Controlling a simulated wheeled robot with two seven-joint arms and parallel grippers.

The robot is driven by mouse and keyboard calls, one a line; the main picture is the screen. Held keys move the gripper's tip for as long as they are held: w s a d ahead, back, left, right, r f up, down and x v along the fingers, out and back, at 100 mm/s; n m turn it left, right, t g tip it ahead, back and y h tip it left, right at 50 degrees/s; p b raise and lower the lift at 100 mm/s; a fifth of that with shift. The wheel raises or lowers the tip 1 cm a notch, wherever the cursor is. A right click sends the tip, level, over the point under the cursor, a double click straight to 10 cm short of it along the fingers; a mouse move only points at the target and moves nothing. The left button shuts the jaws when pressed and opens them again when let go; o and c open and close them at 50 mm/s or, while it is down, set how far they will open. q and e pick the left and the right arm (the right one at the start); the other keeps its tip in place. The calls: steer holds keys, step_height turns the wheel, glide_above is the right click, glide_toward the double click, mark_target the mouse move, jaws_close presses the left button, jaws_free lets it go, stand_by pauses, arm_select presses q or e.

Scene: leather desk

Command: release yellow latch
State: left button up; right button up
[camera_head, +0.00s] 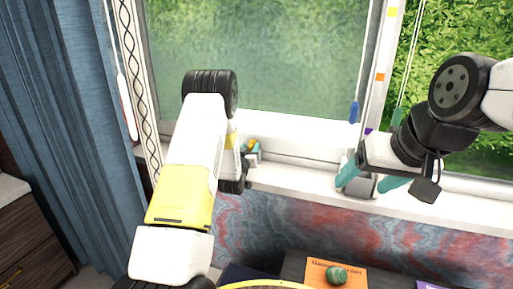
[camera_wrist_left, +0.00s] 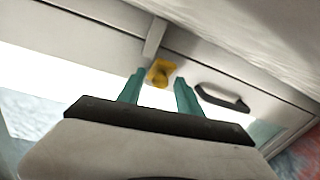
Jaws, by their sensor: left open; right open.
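The yellow latch (camera_wrist_left: 160,72) sits on the white window frame in the left wrist view, against a light upright bar. My left gripper (camera_wrist_left: 159,92) is open, with its two teal fingers spread on either side of the latch in that view. I cannot tell whether either finger touches it. In the head view my left gripper (camera_head: 249,160) is by the window sill, partly hidden behind my own arm, and a small yellow-orange patch shows beside it. My right gripper (camera_head: 369,183) is open at the sill on the right, around or in front of a grey rounded thing that I cannot make out.
A dark handle (camera_wrist_left: 222,97) is on the frame right of the latch. A blue curtain (camera_head: 60,110) hangs at the left. Cords hang by the window, one with a blue pull (camera_head: 354,112). Below, an orange book (camera_head: 320,270) bears a green object (camera_head: 337,275).

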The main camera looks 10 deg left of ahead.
mark_target(252, 141)
arm_select(q)
steer(key=shift+w, duration=0.1)
jaws_close()
steer(key=shift+r+g, duration=0.7)
steer(key=shift+g, duration=0.4)
steer(key=r+g, duration=0.1)
steer(key=g, duration=0.1)
steer(key=shift+w+r+m+g, duration=0.1)
steer(key=shift+r+m+g, duration=0.05)
steer(key=shift+m+g, duration=0.15)
steer(key=g, duration=0.1)
steer(key=r+g, duration=0.1)
steer(key=g, duration=0.1)
steer(key=shift+w+r+y, duration=0.15)
steer(key=shift+w+y, duration=0.2)
steer(key=shift+y, duration=0.05)
steer(key=shift+w+d+r+g, duration=0.1)
steer(key=shift+w+r+g, duration=0.1)
steer(key=shift+g, duration=0.55)
steer(key=shift+w+r+g, duration=0.1)
steer(key=shift+r+g, duration=0.05)
steer(key=shift+g, duration=0.6)
steer(key=shift+y, duration=0.3)
